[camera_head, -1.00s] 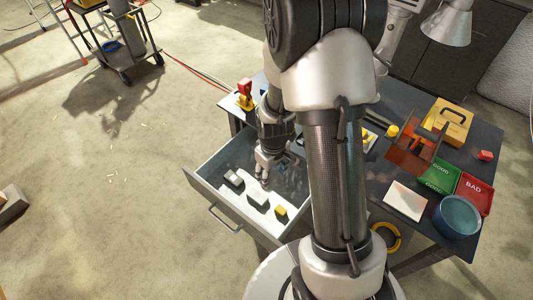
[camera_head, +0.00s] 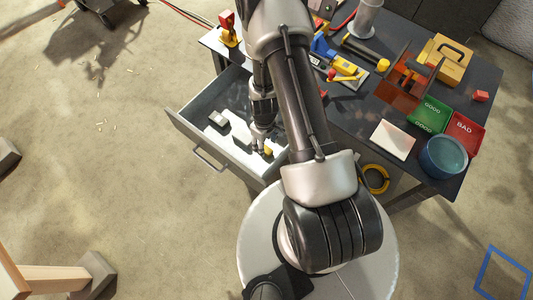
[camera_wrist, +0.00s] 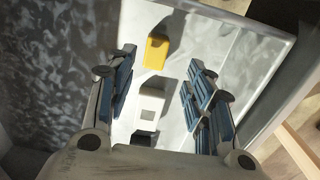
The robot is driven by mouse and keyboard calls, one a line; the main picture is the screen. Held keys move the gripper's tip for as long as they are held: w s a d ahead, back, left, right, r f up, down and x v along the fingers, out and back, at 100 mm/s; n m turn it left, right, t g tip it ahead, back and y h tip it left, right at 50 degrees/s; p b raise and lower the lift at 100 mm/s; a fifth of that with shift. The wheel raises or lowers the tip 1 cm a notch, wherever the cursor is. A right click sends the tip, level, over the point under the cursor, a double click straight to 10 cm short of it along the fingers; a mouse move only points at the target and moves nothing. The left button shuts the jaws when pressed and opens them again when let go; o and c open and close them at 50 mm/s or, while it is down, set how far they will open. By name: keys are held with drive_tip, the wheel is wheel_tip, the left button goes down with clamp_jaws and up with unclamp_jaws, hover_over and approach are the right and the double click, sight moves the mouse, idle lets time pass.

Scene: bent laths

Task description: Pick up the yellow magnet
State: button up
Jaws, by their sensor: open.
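The yellow magnet (camera_head: 268,150) is a small block in the open drawer, at its near right. In the wrist view the yellow magnet (camera_wrist: 157,52) lies near the top, beyond a white-and-grey block (camera_wrist: 149,108). My gripper (camera_head: 259,145) is down in the drawer beside the magnet. In the wrist view my gripper (camera_wrist: 162,60) is open, one blue-padded finger at each side, with nothing held. The magnet appears between the fingertips, but its height relative to them is hard to tell.
The drawer (camera_head: 190,133) has raised walls around the gripper. Another grey-white block (camera_head: 218,119) lies at its left. The table (camera_head: 350,105) above carries tools, an orange rack, a green tray (camera_head: 430,112), a red tray (camera_head: 464,134) and a blue bowl (camera_head: 443,157).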

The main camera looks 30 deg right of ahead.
sight(267, 149)
drive_tip(key=shift+d+f+b, duration=0.2)
drive_tip(key=shift+f+b, duration=1.15)
drive_tip(key=shift+f, duration=0.25)
drive_tip(key=shift+d+f+b, duration=0.2)
drive_tip(key=shift+f+b, duration=1.15)
drive_tip(key=shift+f, duration=0.2)
drive_tip(key=shift+r, duration=0.1)
clamp_jaws()
